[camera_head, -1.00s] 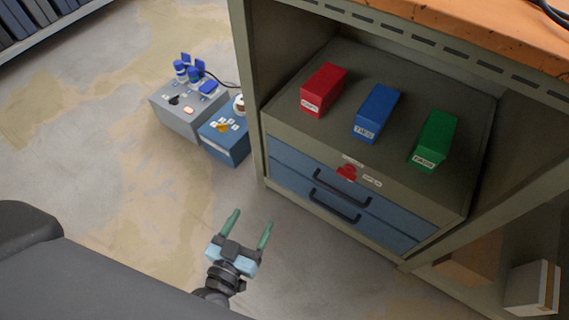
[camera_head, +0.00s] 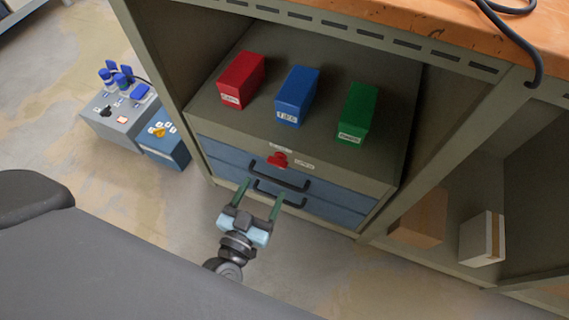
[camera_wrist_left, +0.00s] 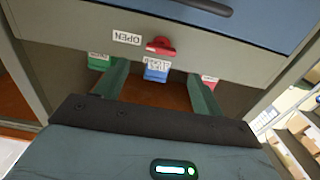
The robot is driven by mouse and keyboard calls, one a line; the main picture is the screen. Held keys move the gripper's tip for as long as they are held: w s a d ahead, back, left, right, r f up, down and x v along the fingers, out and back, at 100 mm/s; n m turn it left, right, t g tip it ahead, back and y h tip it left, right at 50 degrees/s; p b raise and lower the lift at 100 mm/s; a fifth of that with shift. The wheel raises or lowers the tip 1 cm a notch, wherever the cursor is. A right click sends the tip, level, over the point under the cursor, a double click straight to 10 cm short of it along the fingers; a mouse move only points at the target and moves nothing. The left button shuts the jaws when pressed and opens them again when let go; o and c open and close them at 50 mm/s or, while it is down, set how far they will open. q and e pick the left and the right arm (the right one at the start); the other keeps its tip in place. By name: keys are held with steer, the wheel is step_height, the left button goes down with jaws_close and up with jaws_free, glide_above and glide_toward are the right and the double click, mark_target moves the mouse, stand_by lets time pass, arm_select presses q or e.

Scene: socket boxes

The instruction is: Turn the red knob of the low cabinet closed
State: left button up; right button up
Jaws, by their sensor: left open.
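The red knob (camera_head: 278,160) is on the front of the low cabinet (camera_head: 235,121), above the drawer handles. In the left wrist view, where the scene appears upside down, the knob (camera_wrist_left: 161,46) has an "OPEN" label (camera_wrist_left: 127,38) on its left. A second label above the knob in the head view is too small to read. My left gripper (camera_head: 261,194) is open and empty, in front of the drawers and a little below the knob in the head view. In the left wrist view, its fingers (camera_wrist_left: 157,75) are spread apart and do not touch the knob. My right gripper is not in view.
Red (camera_head: 241,80), blue (camera_head: 297,96) and green (camera_head: 357,113) boxes stand on the cabinet. A black drawer handle (camera_head: 280,194) is close to my left fingers. Grey (camera_head: 120,124) and blue (camera_head: 166,148) socket boxes stand on the floor at left. An orange worktop (camera_head: 420,30) overhangs.

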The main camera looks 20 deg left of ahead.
mark_target(275, 165)
arm_select(q)
steer(key=w+b, duration=0.1)
steer(key=w, duration=0.5)
steer(key=shift+w, duration=0.15)
steer(key=shift+w+b, duration=0.35)
steer(key=shift+w, duration=0.4)
steer(key=c, duration=1)
